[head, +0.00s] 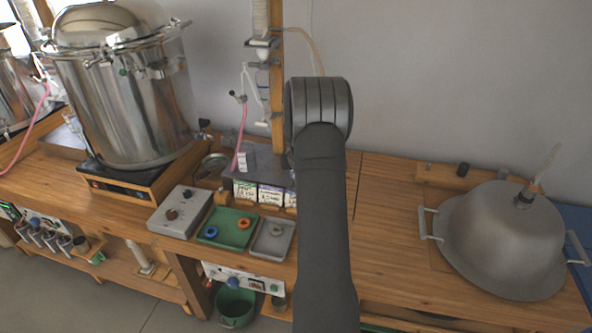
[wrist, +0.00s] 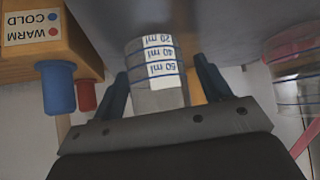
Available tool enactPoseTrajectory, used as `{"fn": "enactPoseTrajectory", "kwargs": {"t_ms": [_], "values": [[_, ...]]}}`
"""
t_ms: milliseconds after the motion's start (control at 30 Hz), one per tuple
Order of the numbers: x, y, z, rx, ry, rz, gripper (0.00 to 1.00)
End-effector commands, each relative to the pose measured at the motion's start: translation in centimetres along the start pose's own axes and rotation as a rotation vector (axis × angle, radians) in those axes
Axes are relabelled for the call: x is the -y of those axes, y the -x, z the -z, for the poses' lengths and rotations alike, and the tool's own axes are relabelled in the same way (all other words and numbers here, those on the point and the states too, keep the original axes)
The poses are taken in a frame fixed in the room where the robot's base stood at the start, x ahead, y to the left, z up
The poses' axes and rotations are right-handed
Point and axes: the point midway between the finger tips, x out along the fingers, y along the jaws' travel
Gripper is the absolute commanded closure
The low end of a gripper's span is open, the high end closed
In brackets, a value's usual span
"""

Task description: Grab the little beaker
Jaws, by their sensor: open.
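The little beaker (wrist: 155,62) is a small clear cylinder with blue lines and a white scale marked 20, 40 and 60 ml, which reads upside down in the wrist view. My gripper (wrist: 162,78) is open, with one dark finger on each side of the beaker. The beaker stands between the fingers; whether either finger touches it I cannot tell. In the head view my own arm hides the gripper, and I cannot make out the beaker there.
In the wrist view, a wooden block (wrist: 40,25) labelled COLD and WARM with blue and red pegs is at left, and a clear vessel (wrist: 295,75) is at right. In the head view, a green tray (head: 237,222), a steel pot (head: 130,100) and a metal dome (head: 505,240) occupy the bench.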

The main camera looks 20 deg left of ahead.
Motion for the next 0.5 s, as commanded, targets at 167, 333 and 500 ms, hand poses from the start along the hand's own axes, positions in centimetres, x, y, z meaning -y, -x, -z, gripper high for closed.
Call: {"fn": "enactPoseTrajectory", "kwargs": {"t_ms": [167,333,500], "values": [[0.01,0.0,0.01,0.0,0.0,0.0,0.3],[0.01,0.01,0.0,0.0,0.0,0.0,0.63],[0.01,0.02,0.01,0.0,0.0,0.0,0.78]]}}
